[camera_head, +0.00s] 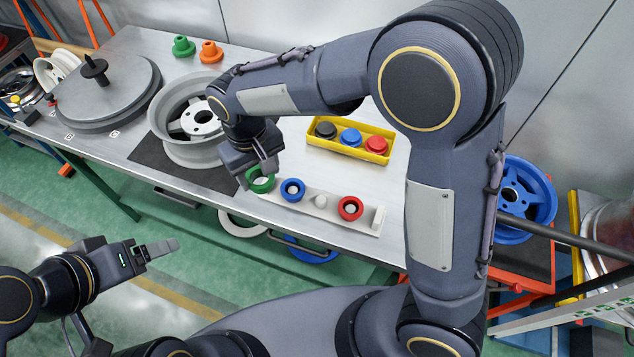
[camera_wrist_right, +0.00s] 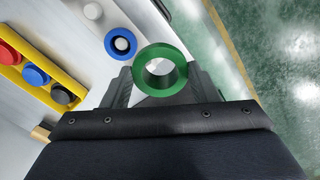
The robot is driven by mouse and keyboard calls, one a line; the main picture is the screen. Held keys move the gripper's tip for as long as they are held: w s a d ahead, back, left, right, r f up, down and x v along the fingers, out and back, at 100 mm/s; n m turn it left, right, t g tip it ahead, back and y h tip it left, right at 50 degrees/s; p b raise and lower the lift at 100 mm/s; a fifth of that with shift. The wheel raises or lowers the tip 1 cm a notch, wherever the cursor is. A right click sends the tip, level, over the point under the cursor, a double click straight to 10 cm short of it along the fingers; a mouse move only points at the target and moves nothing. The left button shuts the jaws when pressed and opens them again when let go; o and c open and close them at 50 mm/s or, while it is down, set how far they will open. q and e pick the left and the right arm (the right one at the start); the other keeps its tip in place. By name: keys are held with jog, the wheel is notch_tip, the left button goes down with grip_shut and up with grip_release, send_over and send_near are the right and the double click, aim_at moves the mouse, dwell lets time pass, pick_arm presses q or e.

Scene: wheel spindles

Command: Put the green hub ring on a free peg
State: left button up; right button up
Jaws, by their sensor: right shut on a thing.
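The green hub ring (camera_head: 261,186) is between the fingers of my right gripper (camera_head: 257,176), at the left end of a pale peg board (camera_head: 335,216). In the right wrist view the green ring (camera_wrist_right: 180,76) sits between both fingertips, with its hole facing the camera. I cannot tell whether a peg is inside it. On the board, a blue ring (camera_head: 292,190) and a red ring (camera_head: 350,208) are around pegs. A bare white peg (camera_head: 321,201) stands between them. My left gripper (camera_head: 160,248) is off the table at the lower left; its jaw gap is unclear.
A yellow tray (camera_head: 345,150) with black, blue and red knobbed pieces stands behind the board. A silver wheel rim (camera_head: 165,140) on a dark mat is left of my right gripper. Green (camera_head: 184,46) and orange (camera_head: 211,52) pieces stand at the back.

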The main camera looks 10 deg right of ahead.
jog(key=d+f+p, duration=0.2)
jog(key=d+f, duration=0.2)
jog(key=d, duration=0.5)
send_over(321, 199)
jog(key=a, duration=0.1)
notch_tip(321, 199, down, 4)
jog(key=shift+a+r, duration=0.1)
jog(key=shift+a, duration=0.05)
jog(key=shift+d+f, duration=0.4)
jog(key=shift+f, duration=0.1)
jog(key=f, duration=0.3)
jog(key=shift+d+f, duration=0.15)
jog(key=shift+d, duration=0.15)
jog(key=shift+f, duration=0.2)
